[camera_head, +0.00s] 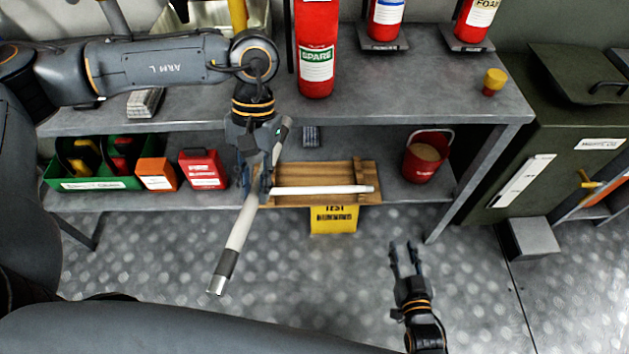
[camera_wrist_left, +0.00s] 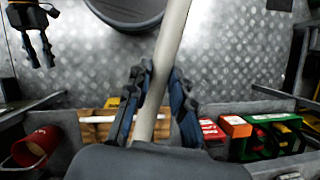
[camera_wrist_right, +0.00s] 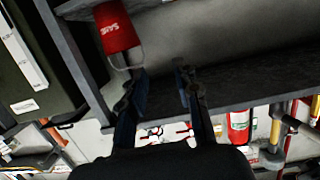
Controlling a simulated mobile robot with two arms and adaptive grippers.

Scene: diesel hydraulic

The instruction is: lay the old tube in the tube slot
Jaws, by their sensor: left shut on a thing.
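My left gripper (camera_head: 254,188) is shut on a long whitish tube (camera_head: 239,226) with a dark band and metal cap at its lower end. The tube is tilted, its lower end hanging out in front of the lower shelf and its upper end near the shelf's back. It also shows between the fingers in the left wrist view (camera_wrist_left: 173,38). Behind it, a wooden rack (camera_head: 316,172) on the lower shelf carries another white tube (camera_head: 325,189) lying level. I cannot tell which tube is the old one. My right gripper (camera_head: 402,247) is open and empty over the floor.
A yellow test sign (camera_head: 334,219) hangs under the rack. Left of it on the shelf are a red box (camera_head: 203,169), an orange box (camera_head: 157,174) and a green bin (camera_head: 95,184). A red bucket (camera_head: 427,156) stands at right. The floor in front is clear.

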